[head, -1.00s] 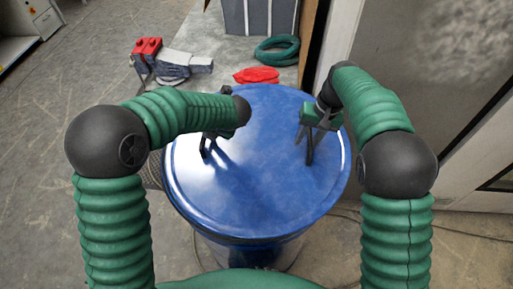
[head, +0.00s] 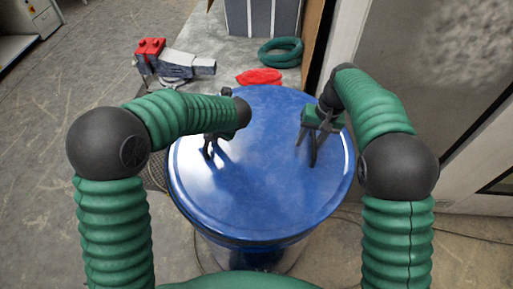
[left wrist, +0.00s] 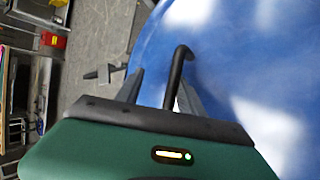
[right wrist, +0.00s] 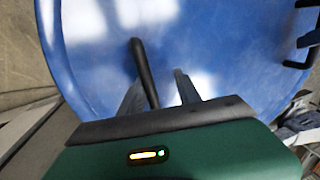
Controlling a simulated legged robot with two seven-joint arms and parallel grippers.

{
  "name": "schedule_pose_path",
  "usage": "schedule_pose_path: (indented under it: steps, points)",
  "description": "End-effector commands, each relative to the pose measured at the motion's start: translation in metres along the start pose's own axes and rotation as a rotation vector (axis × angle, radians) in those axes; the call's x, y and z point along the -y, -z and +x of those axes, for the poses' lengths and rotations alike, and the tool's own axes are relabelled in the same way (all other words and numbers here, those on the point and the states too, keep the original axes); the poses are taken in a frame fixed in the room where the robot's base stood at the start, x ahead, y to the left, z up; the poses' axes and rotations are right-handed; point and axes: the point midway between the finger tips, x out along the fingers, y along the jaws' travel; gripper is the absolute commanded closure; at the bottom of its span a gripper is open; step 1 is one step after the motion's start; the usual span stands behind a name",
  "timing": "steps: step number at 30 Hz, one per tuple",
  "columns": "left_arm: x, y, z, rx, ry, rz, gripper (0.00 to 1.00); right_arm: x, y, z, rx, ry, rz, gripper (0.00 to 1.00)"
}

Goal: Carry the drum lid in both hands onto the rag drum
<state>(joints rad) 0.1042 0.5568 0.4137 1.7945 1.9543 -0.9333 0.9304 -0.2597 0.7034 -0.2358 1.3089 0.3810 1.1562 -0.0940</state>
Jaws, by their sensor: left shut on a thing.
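The drum lid (head: 265,165) is a wide, glossy blue disc in front of me, lying about level. It has two black handles. My left gripper (head: 212,150) is shut on the left handle, which shows between its fingers in the left wrist view (left wrist: 178,72). My right gripper (head: 309,146) is at the right handle, with its fingers on either side and space beside it; that handle shows in the right wrist view (right wrist: 142,65).
A pale wall and door frame stand close at right. Open concrete floor lies at left.

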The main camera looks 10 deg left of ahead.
Motion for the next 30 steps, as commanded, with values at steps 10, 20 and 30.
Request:
schedule_pose_path:
  steps: [10, 20, 30]
  points:
    - [-0.003, 0.0, -0.008, -0.003, -0.008, -0.003, 0.64, 0.001, 0.0, 0.0, 0.0, 0.001, -0.001, 0.64]
    - [0.002, -0.003, -0.068, 0.0, -0.005, 0.001, 0.64, -0.001, 0.0, 0.0, 0.0, 0.002, 0.0, 0.64]
    - [0.004, -0.003, -0.08, -0.003, -0.004, 0.002, 0.64, 0.0, 0.002, -0.029, -0.005, 0.002, 0.0, 0.64]
